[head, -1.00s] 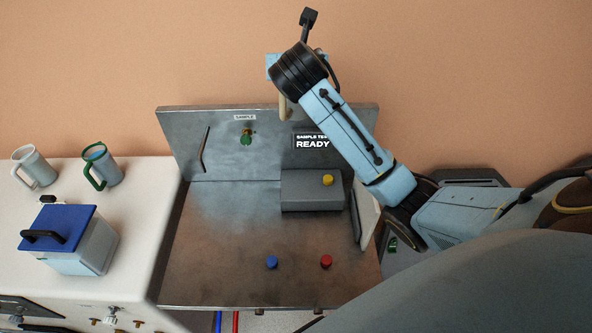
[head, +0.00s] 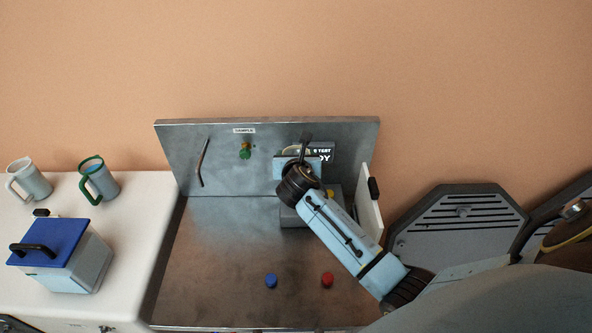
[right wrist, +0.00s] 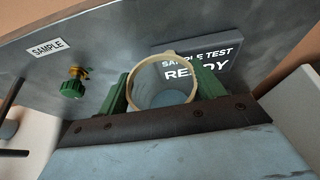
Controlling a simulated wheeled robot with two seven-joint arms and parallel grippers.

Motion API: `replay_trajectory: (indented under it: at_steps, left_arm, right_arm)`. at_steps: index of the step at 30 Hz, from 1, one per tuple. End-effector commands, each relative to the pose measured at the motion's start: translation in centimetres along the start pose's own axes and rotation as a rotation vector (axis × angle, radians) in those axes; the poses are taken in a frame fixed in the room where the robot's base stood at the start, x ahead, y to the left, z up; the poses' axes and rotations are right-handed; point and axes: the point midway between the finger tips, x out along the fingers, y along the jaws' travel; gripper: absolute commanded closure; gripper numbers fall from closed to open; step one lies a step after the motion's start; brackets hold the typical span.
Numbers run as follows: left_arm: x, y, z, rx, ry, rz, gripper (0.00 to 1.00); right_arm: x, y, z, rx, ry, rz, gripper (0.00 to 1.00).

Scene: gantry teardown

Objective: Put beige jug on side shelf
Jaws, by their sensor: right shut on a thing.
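The beige jug (right wrist: 164,90) is in my right gripper (head: 297,158), between its two green fingers in the right wrist view. Its round rim faces the wrist camera and its inside looks empty. In the head view my wrist hides most of the jug; a bit of pale rim shows in front of the dark display. My right gripper is shut on it, near the bench's back panel, above or by the grey block (head: 292,215). I cannot tell whether the jug touches anything. No surface is labelled as the side shelf. My left gripper is not in view.
A green-knobbed tap (head: 245,152) sits left of the jug on the back panel. The white counter (head: 145,215) at left holds two mugs and a blue-lidded box (head: 60,255).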

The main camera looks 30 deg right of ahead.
Motion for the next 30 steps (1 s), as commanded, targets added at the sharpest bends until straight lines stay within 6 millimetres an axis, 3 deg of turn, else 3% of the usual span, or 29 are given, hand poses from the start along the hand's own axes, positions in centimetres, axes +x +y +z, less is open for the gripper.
replay_trajectory:
  at_steps: [11,22,23,27,30]
  left_arm:
    - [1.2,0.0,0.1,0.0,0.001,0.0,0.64]
    - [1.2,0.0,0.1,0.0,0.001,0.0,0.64]
    - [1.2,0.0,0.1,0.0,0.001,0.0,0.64]
    - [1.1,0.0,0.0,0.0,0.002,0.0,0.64]
    - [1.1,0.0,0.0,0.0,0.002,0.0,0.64]
  right_arm:
    - [1.6,0.1,-3.9,0.001,-0.001,0.001,0.84]
    - [1.8,0.1,-4.1,0.0,-0.003,0.002,0.84]
    - [1.8,0.0,-4.3,0.0,0.0,0.001,0.31]
    - [1.8,0.0,-4.2,0.001,0.0,0.001,0.13]
    - [1.7,0.1,-4.2,0.0,0.0,0.001,0.11]
